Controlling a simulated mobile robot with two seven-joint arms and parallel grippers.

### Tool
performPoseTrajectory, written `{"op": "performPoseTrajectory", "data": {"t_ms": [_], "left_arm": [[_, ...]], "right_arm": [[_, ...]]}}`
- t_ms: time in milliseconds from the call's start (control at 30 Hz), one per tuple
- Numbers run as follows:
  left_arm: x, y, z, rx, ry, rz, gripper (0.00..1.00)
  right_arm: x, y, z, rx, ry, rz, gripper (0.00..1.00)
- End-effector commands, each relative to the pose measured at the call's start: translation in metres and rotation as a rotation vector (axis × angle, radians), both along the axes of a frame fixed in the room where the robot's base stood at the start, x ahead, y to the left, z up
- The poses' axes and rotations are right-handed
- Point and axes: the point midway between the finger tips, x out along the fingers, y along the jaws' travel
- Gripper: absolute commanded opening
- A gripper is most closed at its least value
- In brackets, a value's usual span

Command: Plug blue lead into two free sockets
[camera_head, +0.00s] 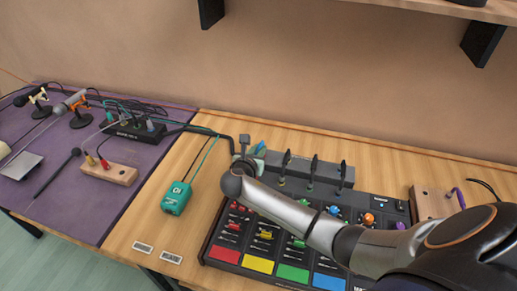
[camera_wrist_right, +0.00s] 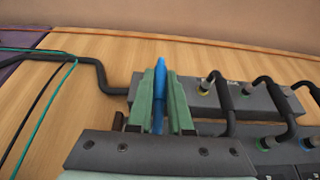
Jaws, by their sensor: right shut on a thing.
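My right gripper (camera_head: 250,158) is at the left end of the grey socket bar (camera_head: 320,174) behind the mixer. In the right wrist view its two green fingers (camera_wrist_right: 160,98) are shut on a slim blue piece (camera_wrist_right: 160,64), which looks like a plug of the blue lead. The piece stands roughly upright and pokes out above the fingertips. The socket bar (camera_wrist_right: 198,104) is just right of the fingers, with several black plugs (camera_wrist_right: 222,90) standing in it. Whether the blue piece touches the bar is hidden by the fingers. The rest of the blue lead cannot be made out. My left gripper is out of view.
The mixer (camera_head: 257,265) has coloured pads and knobs. A green DI box (camera_head: 176,197) lies left of it. A wooden block (camera_head: 430,203) with a purple lead is at right. A purple mat (camera_head: 85,212) with microphones is at left. Black and green cables run near the gripper.

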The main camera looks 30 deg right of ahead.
Motion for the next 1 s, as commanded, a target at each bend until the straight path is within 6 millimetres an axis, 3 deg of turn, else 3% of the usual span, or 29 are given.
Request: {"op": "performPoseTrajectory", "data": {"t_ms": [633,667,900,1000], "left_arm": [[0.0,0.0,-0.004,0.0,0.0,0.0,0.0],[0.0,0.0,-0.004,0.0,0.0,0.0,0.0],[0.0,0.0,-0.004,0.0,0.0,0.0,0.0],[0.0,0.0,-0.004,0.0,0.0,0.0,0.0]], "right_arm": [[0.0,0.0,-0.015,0.001,0.002,0.001,0.0],[0.0,0.0,-0.015,0.001,0.002,0.001,0.19],[0.0,0.0,-0.015,0.001,0.002,0.001,0.46],[0.0,0.0,-0.015,0.0,0.001,0.001,0.53]]}}
